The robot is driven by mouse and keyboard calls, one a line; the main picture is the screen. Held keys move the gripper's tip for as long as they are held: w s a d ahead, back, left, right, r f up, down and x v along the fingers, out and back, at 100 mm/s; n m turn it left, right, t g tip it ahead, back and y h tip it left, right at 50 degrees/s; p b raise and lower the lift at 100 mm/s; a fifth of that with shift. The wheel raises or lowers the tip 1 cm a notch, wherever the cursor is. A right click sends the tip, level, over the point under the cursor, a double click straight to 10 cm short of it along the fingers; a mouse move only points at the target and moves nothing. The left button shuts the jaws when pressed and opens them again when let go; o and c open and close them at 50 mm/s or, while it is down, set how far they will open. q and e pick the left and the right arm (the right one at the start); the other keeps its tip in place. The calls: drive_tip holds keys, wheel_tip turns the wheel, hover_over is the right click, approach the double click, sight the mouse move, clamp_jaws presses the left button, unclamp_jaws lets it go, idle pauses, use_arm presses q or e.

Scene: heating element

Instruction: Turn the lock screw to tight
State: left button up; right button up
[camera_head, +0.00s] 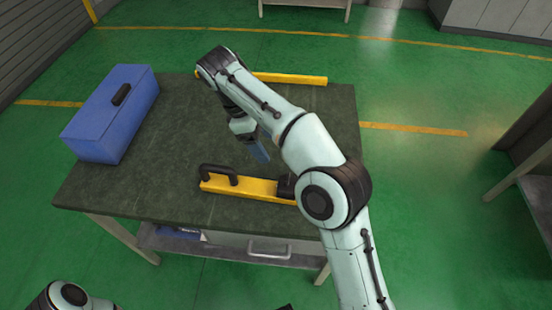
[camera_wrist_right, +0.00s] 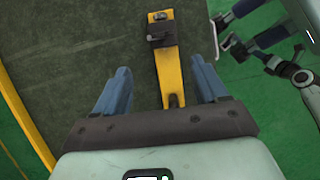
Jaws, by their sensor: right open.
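A yellow bar fixture (camera_head: 240,187) lies along the front of the table, with a black handle (camera_head: 218,172) at its left end. A dark clamp block (camera_head: 286,186) sits at its right end, partly hidden by my right arm. In the wrist view, this dark block (camera_wrist_right: 160,36) has a small metal screw-like part (camera_wrist_right: 160,16) at the bar's far end. My right gripper (camera_head: 262,150) is open and empty above the bar. Its blue fingers (camera_wrist_right: 161,78) stand apart on either side of the bar, not touching it. Apparent blue fingers of my left gripper (camera_wrist_right: 262,24) show at upper right.
A blue toolbox (camera_head: 112,112) stands at the table's left. A second yellow bar (camera_head: 292,78) lies along the back edge, partly behind my right arm. The dark table top (camera_head: 150,190) is bare between them. A drawer with a metal handle (camera_head: 268,252) is below the front edge.

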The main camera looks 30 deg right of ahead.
drive_tip(key=b, duration=0.3)
approach(287, 178)
use_arm(q)
drive_tip(key=shift+t, duration=0.3)
wheel_tip(287, 178, down, 5)
drive_tip(key=shift+r+b, duration=0.1)
drive_tip(key=shift+b, duration=1.15)
use_arm(e)
drive_tip(key=x, duration=0.8)
drive_tip(key=shift+d+f, duration=0.1)
drive_tip(key=shift+f, duration=0.15)
drive_tip(key=c, duration=1.1)
